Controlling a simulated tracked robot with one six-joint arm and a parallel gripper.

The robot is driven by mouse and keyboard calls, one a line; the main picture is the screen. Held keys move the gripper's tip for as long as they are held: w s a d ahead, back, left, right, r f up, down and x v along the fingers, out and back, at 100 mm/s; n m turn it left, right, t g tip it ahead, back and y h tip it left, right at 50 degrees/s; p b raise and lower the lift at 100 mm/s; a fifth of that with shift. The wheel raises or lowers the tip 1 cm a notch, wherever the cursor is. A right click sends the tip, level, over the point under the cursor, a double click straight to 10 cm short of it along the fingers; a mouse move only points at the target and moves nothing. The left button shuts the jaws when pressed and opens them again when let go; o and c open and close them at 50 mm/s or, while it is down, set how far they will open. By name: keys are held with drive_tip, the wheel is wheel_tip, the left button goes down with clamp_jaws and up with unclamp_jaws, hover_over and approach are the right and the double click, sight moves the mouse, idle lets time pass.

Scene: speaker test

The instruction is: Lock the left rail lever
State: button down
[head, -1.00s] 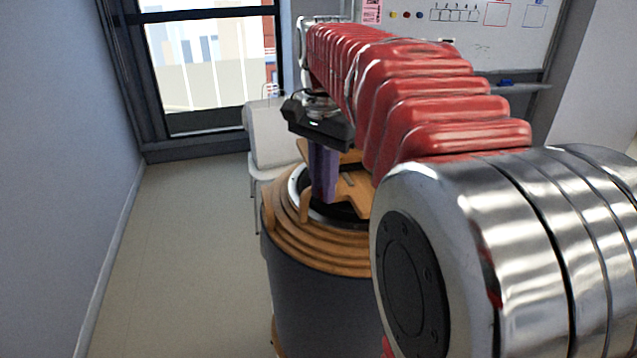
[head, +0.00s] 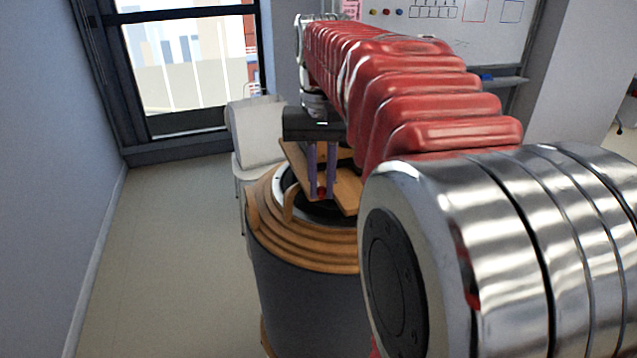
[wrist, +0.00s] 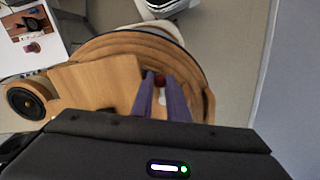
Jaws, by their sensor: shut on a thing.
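My gripper (head: 321,190) has two purple fingers pointing down over the top of a round stand. It is shut on a small red knob (head: 321,192), which shows between the fingertips. In the wrist view the red knob (wrist: 160,80) sits between the tips of my gripper (wrist: 161,82). I take it for the lever's end; the lever's arm and the rail are hidden or too small to tell. A wooden board (wrist: 98,85) lies beside the fingers, over the stand's wooden rings (wrist: 110,42). I cannot tell whether the lever is locked.
The stand is a dark cylinder (head: 300,290) with stepped wooden rings on top. A white chair (head: 255,130) stands behind it. A black round speaker driver (wrist: 25,101) is at the left in the wrist view. The floor (head: 180,230) to the left is clear.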

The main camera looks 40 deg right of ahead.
sight(319, 189)
idle(0.4)
drive_tip(key=c, duration=1.7)
unclamp_jaws()
drive_tip(key=shift+r, duration=0.1)
wheel_tip(319, 189, up, 14)
drive_tip(key=shift+f, duration=0.25)
drive_tip(key=shift+a, duration=0.1)
drive_tip(key=s+a+f+n+t, duration=0.2)
drive_tip(key=s+a+f, duration=0.1)
drive_tip(key=a+f, duration=0.3)
drive_tip(key=s+a+f+n+t, duration=0.1)
drive_tip(key=s+a+f, duration=0.3)
drive_tip(key=f, duration=0.6)
drive_tip(key=s+a+f+n+t, duration=0.2)
drive_tip(key=s+a+f+n, duration=0.1)
drive_tip(key=a+f, duration=0.4)
drive_tip(key=shift+s+a+f+n+t, duration=0.15)
drive_tip(key=shift+s+a+f+n, duration=0.1)
drive_tip(key=shift+f, duration=0.25)
drive_tip(key=shift+s+a+f+n+t, duration=0.15)
drive_tip(key=shift+s+f, duration=0.05)
drive_tip(key=shift+f, duration=0.3)
